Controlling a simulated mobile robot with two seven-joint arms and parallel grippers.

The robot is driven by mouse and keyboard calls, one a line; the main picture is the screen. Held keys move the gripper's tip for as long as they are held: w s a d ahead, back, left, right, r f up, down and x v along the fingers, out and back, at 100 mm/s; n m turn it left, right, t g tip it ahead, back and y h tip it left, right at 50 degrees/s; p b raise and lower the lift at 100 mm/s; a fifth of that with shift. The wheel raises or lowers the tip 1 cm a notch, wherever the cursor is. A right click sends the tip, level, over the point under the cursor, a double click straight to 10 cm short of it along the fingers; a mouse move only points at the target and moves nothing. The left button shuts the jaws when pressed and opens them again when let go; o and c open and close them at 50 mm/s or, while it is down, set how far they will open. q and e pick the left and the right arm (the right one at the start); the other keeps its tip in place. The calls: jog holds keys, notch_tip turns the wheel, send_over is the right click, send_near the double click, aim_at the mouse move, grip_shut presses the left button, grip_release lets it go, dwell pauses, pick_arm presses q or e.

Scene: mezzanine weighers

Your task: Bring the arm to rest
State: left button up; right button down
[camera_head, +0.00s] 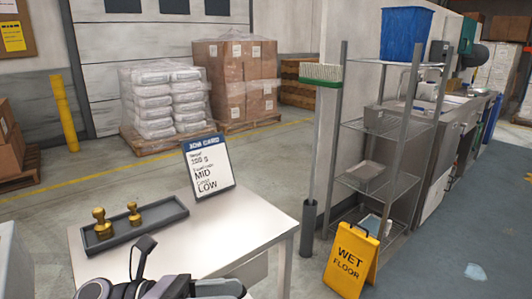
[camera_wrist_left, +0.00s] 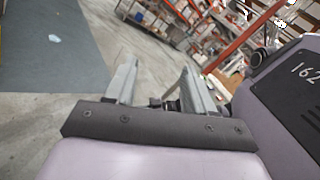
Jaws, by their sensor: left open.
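My left gripper (camera_wrist_left: 160,88) shows in the left wrist view with its two fingers spread apart and nothing between them. Beyond the fingers that view shows concrete floor and shelving. In the head view, parts of my arm show at the bottom edge, in front of the near side of the white table (camera_head: 245,222); the fingers cannot be made out clearly there. My right gripper is in neither view.
A dark tray (camera_head: 166,226) on the table holds brass weights (camera_head: 103,224). A sign card (camera_head: 208,163) stands behind it. Right of the table are a yellow wet floor sign (camera_head: 350,260), a broom (camera_head: 321,73) and a wire rack (camera_head: 387,126).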

pick_arm(q)
jog(key=w+a+f+n+t+y, duration=0.1)
jog(key=a+f+n+t+y, duration=0.25)
jog(key=n+t, duration=0.75)
jog(key=w+a+f+n+t+y, duration=0.25)
jog(key=f+n+t+y, duration=0.2)
jog(key=n, duration=1.25)
jog(key=s+a+f+n+g+y, duration=0.3)
jog(key=s+f+n, duration=0.4)
jog(key=f, duration=0.3)
jog(key=s+a+f+n+g+y+p, duration=0.1)
jog(key=s+a+f+n+g+y, duration=0.2)
jog(key=s+f+n, duration=0.4)
notch_tip(320, 180, down, 3)
jog(key=a+n+y, duration=0.1)
jog(key=n+y, duration=0.1)
jog(key=n, duration=0.1)
jog(key=shift+s+a+y, duration=0.2)
jog(key=shift+s+y, duration=0.1)
jog(key=shift+f+g, duration=0.1)
jog(key=shift+g, duration=0.15)
jog(key=shift+c, duration=1.1)
jog(key=shift+a, duration=0.1)
